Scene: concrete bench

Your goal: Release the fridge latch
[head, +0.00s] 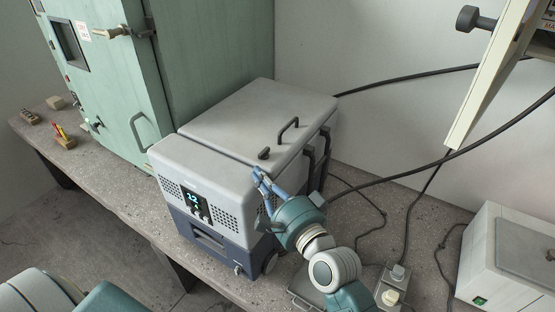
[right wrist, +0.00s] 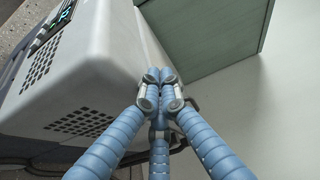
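The fridge (head: 205,168) is a portable box with a pale grey upper body and a dark blue base, standing on the concrete bench. A small dark latch-like knob (head: 264,153) sits on its lid near the front edge, beside a dark lid handle (head: 288,130). My right gripper (head: 259,176) is at the fridge's front right corner, just below the knob and apart from it in the picture. In the right wrist view its blue fingers (right wrist: 160,78) come together at the tips, with nothing visible between them. The knob cannot be made out there. My left gripper is out of view.
A green cabinet (head: 107,85) stands left of the fridge. Dark side bars (head: 315,158) rise at the fridge's right. Black cables cross the right side. A power socket block (head: 391,289) and a white box (head: 490,266) lie at the right of the bench (head: 120,190).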

